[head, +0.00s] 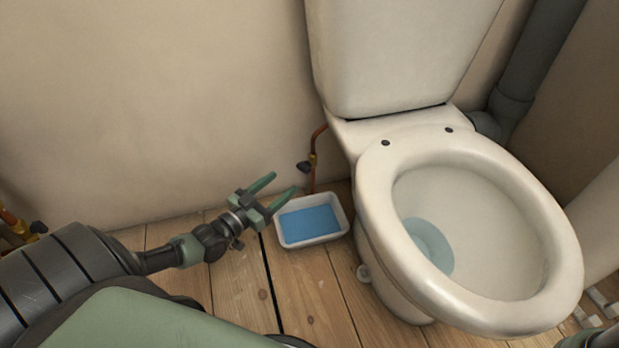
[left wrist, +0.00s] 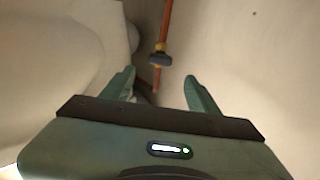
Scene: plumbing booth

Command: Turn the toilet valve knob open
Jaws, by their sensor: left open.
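The toilet valve knob (head: 304,167) is small and dark, on a brass valve on a copper pipe (head: 320,136) that rises by the wall to the left of the toilet (head: 415,60). In the left wrist view the knob (left wrist: 160,59) shows ahead of the fingers, near the middle, with the copper pipe (left wrist: 166,20) behind it. My left gripper (head: 284,186) is open and empty, to the left of the knob and apart from it. Its two green fingers also show in the left wrist view (left wrist: 162,88).
A white tray (head: 344,222) with blue inside sits on the plank floor below the valve. Another brass fitting with a dark knob (head: 38,227) is at the far left. A grey drain pipe (head: 530,65) stands right of the toilet. Bare wall lies left of the valve.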

